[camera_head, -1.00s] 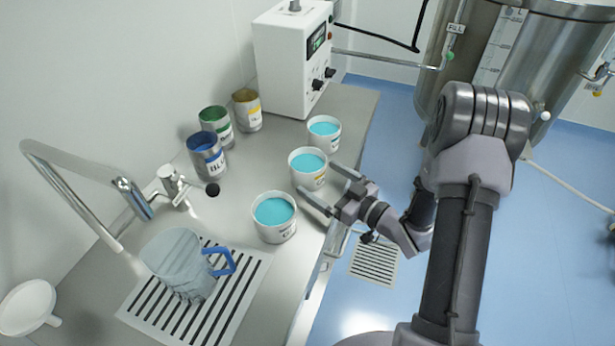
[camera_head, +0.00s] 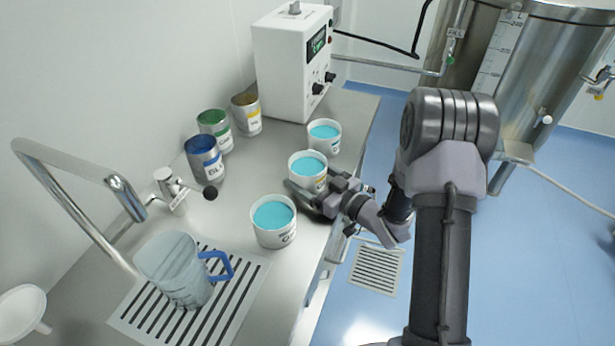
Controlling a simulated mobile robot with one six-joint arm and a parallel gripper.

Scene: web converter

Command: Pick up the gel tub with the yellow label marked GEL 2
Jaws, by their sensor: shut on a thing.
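Three white tubs of turquoise gel stand in a row along the steel counter. The middle tub (camera_head: 308,163) has a yellow label patch on its side; its lettering is too small to read and partly hidden by my gripper. My gripper (camera_head: 309,183) is low at this tub, coming from the right, and shut on it with the fingers around its lower side. The tub is upright, and I cannot tell any gap under it. The near tub (camera_head: 273,220) has a pale label with dark print. The far tub (camera_head: 324,135) stands behind, its label hardly visible.
Blue (camera_head: 205,163), green (camera_head: 215,131) and yellow (camera_head: 246,113) tins stand along the wall. A white control box (camera_head: 285,65) is at the back. A jug (camera_head: 178,270) stands on the drain grate near the tap (camera_head: 168,183). Blue floor lies right of the counter edge.

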